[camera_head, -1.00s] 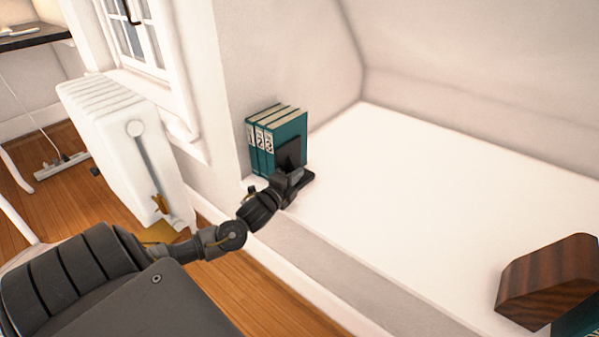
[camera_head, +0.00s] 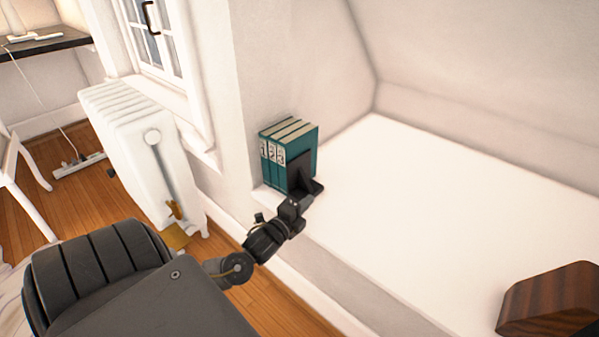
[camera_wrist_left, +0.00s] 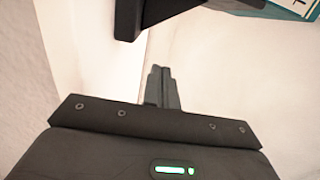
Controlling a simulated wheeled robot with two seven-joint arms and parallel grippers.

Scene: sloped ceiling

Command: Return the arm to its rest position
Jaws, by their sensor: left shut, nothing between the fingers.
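My left arm comes in from the lower left of the head view. Its gripper (camera_head: 297,203) is at the front edge of the white ledge, just in front of a black bookend. In the left wrist view its fingers (camera_wrist_left: 161,88) are together with nothing between them. The black bookend (camera_head: 304,174) stands against the right side of several teal numbered books (camera_head: 287,152), which are upright against the wall. In the left wrist view the bookend (camera_wrist_left: 128,18) and a book corner (camera_wrist_left: 290,8) show at the top, apart from the fingers. My right gripper is in neither view.
The white ledge (camera_head: 440,190) is bare across its middle. A dark wooden block (camera_head: 550,300) stands at its right end. A white radiator (camera_head: 140,150) stands under the window, left of the ledge. A sloped ceiling rises behind the ledge.

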